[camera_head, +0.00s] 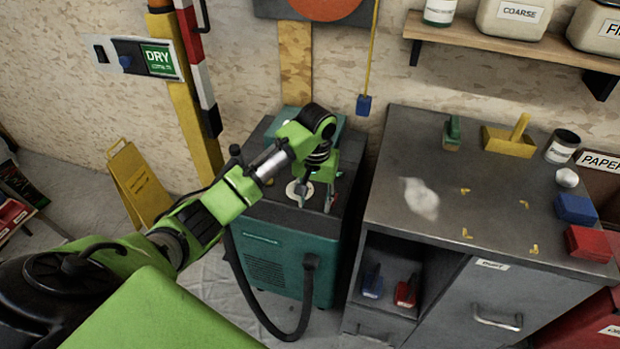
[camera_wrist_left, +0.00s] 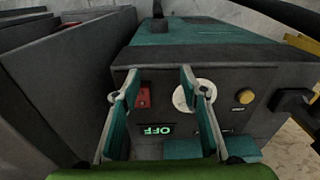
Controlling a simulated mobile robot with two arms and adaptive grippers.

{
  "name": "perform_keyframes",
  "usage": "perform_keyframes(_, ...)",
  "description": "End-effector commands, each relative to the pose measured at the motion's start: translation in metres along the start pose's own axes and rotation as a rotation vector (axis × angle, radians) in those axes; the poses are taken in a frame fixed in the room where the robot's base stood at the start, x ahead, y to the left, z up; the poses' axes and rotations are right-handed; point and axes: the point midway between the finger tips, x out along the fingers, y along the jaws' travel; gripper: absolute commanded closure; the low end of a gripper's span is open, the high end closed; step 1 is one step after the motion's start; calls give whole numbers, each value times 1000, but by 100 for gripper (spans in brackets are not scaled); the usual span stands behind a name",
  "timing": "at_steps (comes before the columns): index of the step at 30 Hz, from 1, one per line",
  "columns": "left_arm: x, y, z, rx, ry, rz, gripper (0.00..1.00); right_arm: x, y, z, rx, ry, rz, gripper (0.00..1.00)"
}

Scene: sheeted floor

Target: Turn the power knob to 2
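The teal and dark grey machine (camera_head: 280,250) stands on the floor left of the grey cabinet. In the left wrist view its panel has a round white dial (camera_wrist_left: 206,86), taken to be the power knob, partly hidden behind my right-hand finger. The knob's setting cannot be read. A green display (camera_wrist_left: 154,129) reads OFF, and a red switch (camera_wrist_left: 144,97) sits to its left. My left gripper (camera_wrist_left: 160,80) is open and empty, its fingers spread over the panel. In the head view the left gripper (camera_head: 316,202) is above the machine's top, beside the white dial (camera_head: 293,189). My right gripper is out of view.
A yellow button (camera_wrist_left: 245,96) is right of the dial. A dark hose (camera_head: 308,285) loops in front of the machine. The grey cabinet (camera_head: 400,190) stands close on the right. A yellow post (camera_head: 190,120) and yellow floor sign (camera_head: 138,185) are on the left.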

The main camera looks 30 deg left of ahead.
Motion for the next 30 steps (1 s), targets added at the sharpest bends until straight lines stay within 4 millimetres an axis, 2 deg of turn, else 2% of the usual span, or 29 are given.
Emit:
perform_keyframes(1, -12, -6, -11, -28, 3, -3, 60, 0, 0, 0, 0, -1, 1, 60)
perform_keyframes(5, -42, -22, -32, -112, -10, -8, 60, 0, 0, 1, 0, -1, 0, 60)
perform_keyframes(9, -80, -43, -54, -219, -26, -4, 60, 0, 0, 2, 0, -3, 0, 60)
perform_keyframes(12, -103, -56, -63, -284, -38, 2, 60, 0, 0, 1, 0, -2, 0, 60)
perform_keyframes(15, -114, -62, -67, -319, -46, 8, 60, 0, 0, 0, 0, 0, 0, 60)
perform_keyframes(20, -109, -64, -67, -332, -51, 8, 60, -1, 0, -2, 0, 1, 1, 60)
perform_keyframes(23, -93, -64, -66, -330, -52, 7, 60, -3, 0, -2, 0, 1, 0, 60)
perform_keyframes(30, -42, -62, -63, -330, -52, 7, 60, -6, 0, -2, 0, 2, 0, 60)
